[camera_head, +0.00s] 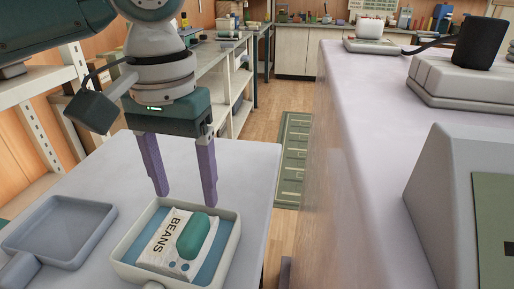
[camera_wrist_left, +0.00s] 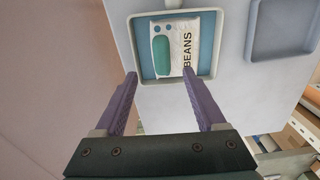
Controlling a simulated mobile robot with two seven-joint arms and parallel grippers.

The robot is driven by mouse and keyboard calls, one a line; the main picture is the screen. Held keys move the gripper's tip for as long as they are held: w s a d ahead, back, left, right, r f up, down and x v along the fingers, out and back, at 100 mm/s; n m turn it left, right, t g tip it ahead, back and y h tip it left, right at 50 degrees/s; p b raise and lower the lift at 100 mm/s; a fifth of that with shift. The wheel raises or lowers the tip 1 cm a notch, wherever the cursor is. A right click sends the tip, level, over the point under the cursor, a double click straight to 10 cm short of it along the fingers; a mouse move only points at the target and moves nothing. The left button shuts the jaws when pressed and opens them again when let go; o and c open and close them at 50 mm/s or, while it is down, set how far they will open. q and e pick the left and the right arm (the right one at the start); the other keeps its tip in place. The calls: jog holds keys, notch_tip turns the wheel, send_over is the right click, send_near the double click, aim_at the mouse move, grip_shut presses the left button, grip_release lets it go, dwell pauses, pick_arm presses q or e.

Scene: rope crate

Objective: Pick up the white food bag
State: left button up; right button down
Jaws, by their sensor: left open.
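The white food bag (camera_head: 163,238), printed BEANS with a green oval and blue dots, lies flat in a pale tray with a blue bottom (camera_head: 233,240). In the left wrist view the bag (camera_wrist_left: 183,64) is inside the tray (camera_wrist_left: 131,40), beyond my fingertips. My left gripper (camera_head: 187,200) is open and empty, its two purple fingers pointing down above the far side of the tray. In the left wrist view the fingers (camera_wrist_left: 161,74) are spread apart with nothing between them. My right gripper is not in view.
A second, empty grey-blue tray (camera_head: 62,232) sits left of the bag's tray on the same table (camera_head: 258,165). A long counter (camera_head: 345,130) with devices stands to the right. Shelving (camera_head: 40,130) stands at the left. A green floor mat (camera_head: 293,150) lies between table and counter.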

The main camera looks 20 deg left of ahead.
aim_at(192, 226)
pick_arm(q)
jog(key=f, duration=0.2)
jog(key=shift+s+d+f, duration=0.2)
jog(key=shift+f, duration=0.1)
jog(key=f, duration=0.1)
jog(key=f+b, duration=0.1)
jog(key=f, duration=0.1)
jog(key=f+b, duration=0.1)
jog(key=shift+w+a+f, duration=0.1)
jog(key=shift+a+f, duration=0.15)
jog(key=shift+a, duration=0.1)
jog(key=shift+f, duration=0.5)
jog(key=shift+c, duration=0.4)
grip_shut()
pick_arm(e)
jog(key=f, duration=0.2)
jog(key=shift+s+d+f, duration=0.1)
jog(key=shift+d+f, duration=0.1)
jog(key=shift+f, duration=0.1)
pick_arm(q)
jog(key=shift+w, duration=0.1)
